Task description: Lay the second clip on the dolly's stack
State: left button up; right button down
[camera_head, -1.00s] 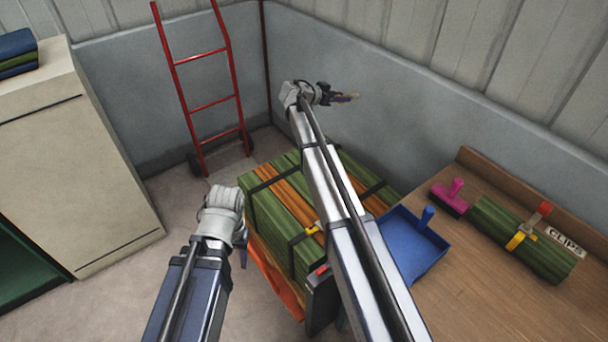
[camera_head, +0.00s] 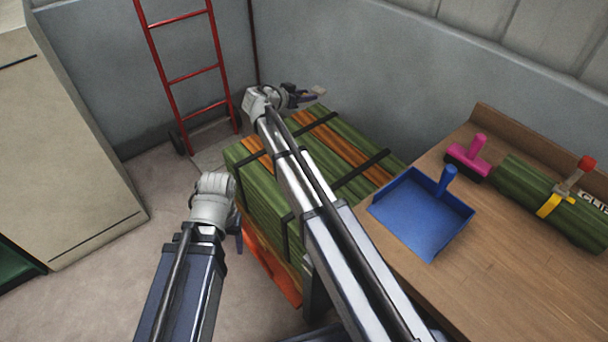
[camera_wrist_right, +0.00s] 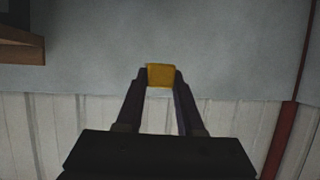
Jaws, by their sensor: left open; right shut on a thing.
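The green and orange stack (camera_head: 352,146), bound with black straps, stands in the middle of the head view. An orange-red edge (camera_head: 272,272) shows low at its front. My right gripper (camera_head: 308,95) is by the stack's far edge in the picture; its height above it is unclear. It is shut on a small clip (camera_head: 320,90), whose yellow-orange face shows between the fingertips in the right wrist view (camera_wrist_right: 160,75). My right forearm hides part of the stack. My left gripper (camera_head: 239,236) is open and empty at the stack's left front; its fingers are mostly hidden.
A wooden table (camera_head: 490,265) at right carries a blue dustpan (camera_head: 420,215), a pink-handled brush (camera_head: 468,155) and a green roll (camera_head: 540,190) with yellow and red clips beside a label. A red ladder-like frame (camera_head: 190,75) leans at the back wall. A beige cabinet (camera_head: 65,150) stands left.

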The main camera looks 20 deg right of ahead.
jog(key=s+a+f+n+t+y+b, duration=0.1)
jog(key=s+a+f+b, duration=0.4)
jog(key=f+b, duration=0.3)
jog(key=s+a+f+n+t+b, duration=0.1)
jog(key=s+a+f+b, duration=0.4)
jog(key=f+b, duration=0.4)
notch_tip(320, 180, down, 2)
jog(key=shift+a+f+n+y, duration=0.2)
jog(key=shift+n+y, duration=0.1)
jog(key=shift+y, duration=0.1)
jog(key=shift+b, duration=0.35)
notch_tip(320, 180, down, 6)
jog(key=b, duration=0.6)
jog(key=shift+f, duration=0.1)
jog(key=shift+f, duration=0.1)
notch_tip(320, 180, down, 4)
jog(key=b, duration=0.3)
jog(key=shift+r+b, duration=0.25)
jog(key=shift+b, duration=0.1)
